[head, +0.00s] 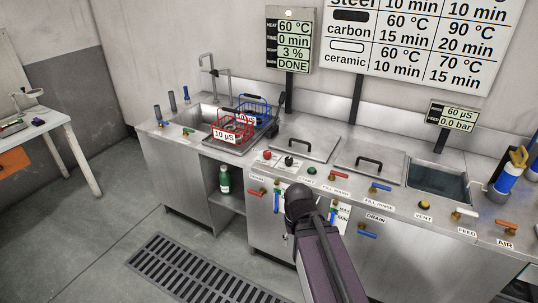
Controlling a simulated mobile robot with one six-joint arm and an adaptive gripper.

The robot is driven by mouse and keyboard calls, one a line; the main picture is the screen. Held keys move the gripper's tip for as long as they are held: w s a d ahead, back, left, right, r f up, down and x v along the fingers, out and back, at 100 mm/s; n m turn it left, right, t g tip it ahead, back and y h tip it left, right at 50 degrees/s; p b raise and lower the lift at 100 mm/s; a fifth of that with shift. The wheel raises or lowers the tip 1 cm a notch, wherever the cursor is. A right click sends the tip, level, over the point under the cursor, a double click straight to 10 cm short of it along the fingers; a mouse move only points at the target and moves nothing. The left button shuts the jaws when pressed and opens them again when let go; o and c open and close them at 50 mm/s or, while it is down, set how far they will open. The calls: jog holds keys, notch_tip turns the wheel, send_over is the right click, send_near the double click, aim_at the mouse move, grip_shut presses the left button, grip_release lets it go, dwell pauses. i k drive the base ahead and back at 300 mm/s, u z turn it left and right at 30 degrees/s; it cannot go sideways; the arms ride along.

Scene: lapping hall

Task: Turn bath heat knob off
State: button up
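A small black knob (289,161) sits on the steel counter front strip, between a red button (267,155) and a green button (311,170); its label is too small to read, so I cannot tell for sure that it is the bath heat knob. The display (290,40) above reads heat 60 °C, time 0 min, 3 % and DONE. My arm rises from the bottom centre and ends in a dark rounded joint in front of the cabinet, below the knob. No gripper fingers show.
A red basket (232,130) and a blue basket (259,112) stand at the sink. Closed steel lids (304,141) cover the counter behind the knob. Several coloured valve handles (381,187) line the front. A floor grate (200,270) lies before the cabinet.

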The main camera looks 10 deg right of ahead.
aim_at(267, 154)
jog(key=u, duration=0.05)
jog(key=i, duration=1)
jog(key=z, duration=0.05)
